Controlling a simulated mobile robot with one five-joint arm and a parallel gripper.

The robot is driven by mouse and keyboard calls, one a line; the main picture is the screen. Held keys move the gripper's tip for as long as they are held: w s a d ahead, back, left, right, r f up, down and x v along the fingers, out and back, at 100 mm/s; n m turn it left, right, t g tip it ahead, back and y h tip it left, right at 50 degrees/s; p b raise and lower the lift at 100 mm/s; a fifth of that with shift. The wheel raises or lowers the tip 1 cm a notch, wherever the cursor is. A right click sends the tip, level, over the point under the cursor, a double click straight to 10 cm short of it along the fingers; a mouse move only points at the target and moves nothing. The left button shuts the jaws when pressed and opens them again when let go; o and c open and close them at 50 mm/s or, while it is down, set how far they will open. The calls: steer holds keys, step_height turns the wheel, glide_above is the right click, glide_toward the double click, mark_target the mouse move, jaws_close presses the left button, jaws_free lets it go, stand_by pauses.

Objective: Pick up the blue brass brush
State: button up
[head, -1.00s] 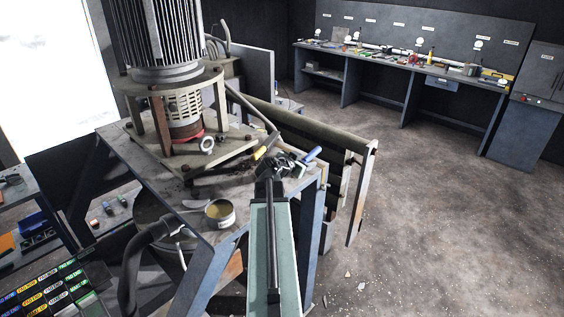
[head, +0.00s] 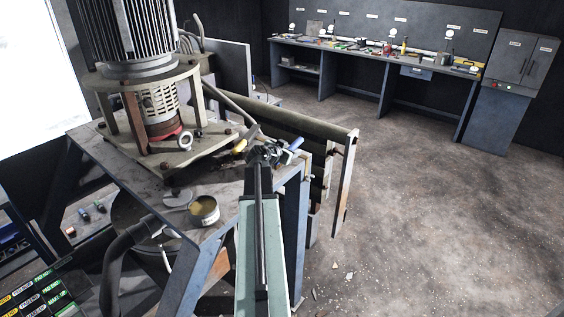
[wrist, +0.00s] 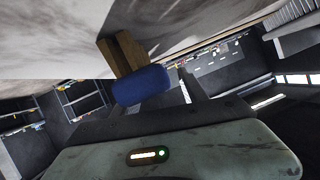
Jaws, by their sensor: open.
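The blue brass brush (head: 297,144) is at the far right corner of the machine's metal table, its blue handle showing just right of my gripper (head: 268,153). The rest of it is hidden behind the gripper in the head view. In the wrist view a rounded blue handle (wrist: 142,87) with a brown block behind it shows close up, just beyond the dark front edge of my gripper. My gripper is open and holds nothing that I can see. The fingertips are too small and dark to make out clearly.
A yellow-handled tool (head: 240,146) lies just left of my gripper. An open tin (head: 204,210) stands nearer on the table. The large motor (head: 135,40) on its round stand rises at left. A long workbench (head: 375,55) is at the back; the floor at right is mostly free.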

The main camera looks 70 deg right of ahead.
steer(key=shift+d+f, duration=0.25)
steer(key=shift+d, duration=0.25)
steer(key=shift+a+r, duration=0.1)
jaws_close()
steer(key=shift+r, duration=0.1)
